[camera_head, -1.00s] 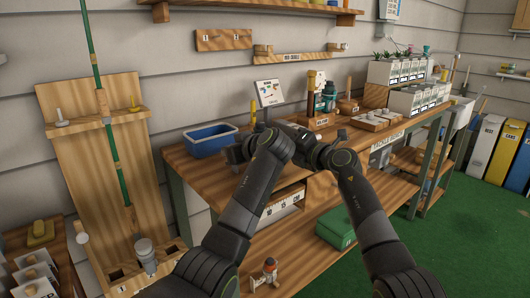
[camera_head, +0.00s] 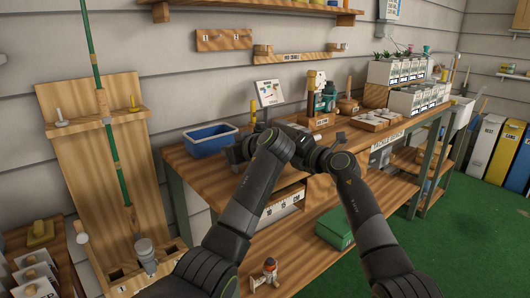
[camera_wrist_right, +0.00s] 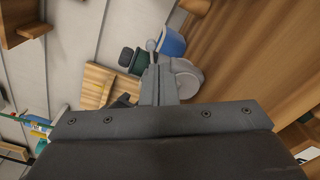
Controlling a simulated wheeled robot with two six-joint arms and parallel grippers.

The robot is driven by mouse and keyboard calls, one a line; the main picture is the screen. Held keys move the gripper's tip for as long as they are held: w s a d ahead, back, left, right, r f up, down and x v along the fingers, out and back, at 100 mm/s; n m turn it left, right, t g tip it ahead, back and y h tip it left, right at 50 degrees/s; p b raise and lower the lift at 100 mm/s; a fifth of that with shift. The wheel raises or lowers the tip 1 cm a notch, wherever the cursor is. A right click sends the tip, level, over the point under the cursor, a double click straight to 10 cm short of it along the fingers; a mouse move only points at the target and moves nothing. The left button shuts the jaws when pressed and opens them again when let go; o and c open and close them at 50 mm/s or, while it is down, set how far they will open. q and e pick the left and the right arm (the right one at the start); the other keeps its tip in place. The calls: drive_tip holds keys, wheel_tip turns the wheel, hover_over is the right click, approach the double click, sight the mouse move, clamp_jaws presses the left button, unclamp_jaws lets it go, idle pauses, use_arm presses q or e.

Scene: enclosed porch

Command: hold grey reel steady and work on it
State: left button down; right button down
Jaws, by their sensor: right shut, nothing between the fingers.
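In the right wrist view a grey round reel (camera_wrist_right: 187,79) lies just beyond my right gripper (camera_wrist_right: 159,72). The gripper's fingers are together with nothing between them and overlap the reel's left side in the picture; I cannot tell whether they touch it. A small ball-ended lever stands up beside the reel. In the head view my arms hide most of the reel's place on the bench. My left gripper (camera_head: 242,148) is over the bench's front left part, mostly behind its own arm; its fingers and what they hold are not clear.
The wooden bench (camera_head: 205,172) carries a blue bin (camera_head: 210,140), a small sign card (camera_head: 269,92), a dark teal bottle (camera_head: 328,97) and wooden trays. A rod rack (camera_head: 75,165) stands left. A green box (camera_head: 336,228) sits on the lower shelf. Green floor is free at right.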

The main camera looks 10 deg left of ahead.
drive_tip(key=shift+w+d+f, duration=0.15)
drive_tip(key=shift+w+d+f, duration=0.25)
drive_tip(key=shift+w+f, duration=0.05)
drive_tip(key=shift+f, duration=0.15)
drive_tip(key=shift+w+d+f, duration=0.15)
drive_tip(key=shift+f, duration=0.55)
drive_tip(key=shift+f, duration=0.15)
drive_tip(key=shift+w+d, duration=0.1)
drive_tip(key=shift+w, duration=0.05)
idle(0.3)
drive_tip(key=shift+w+d, duration=0.15)
drive_tip(key=shift+d, duration=0.15)
drive_tip(key=v, duration=0.5)
drive_tip(key=shift+s+d, duration=0.25)
drive_tip(key=shift+s, duration=0.05)
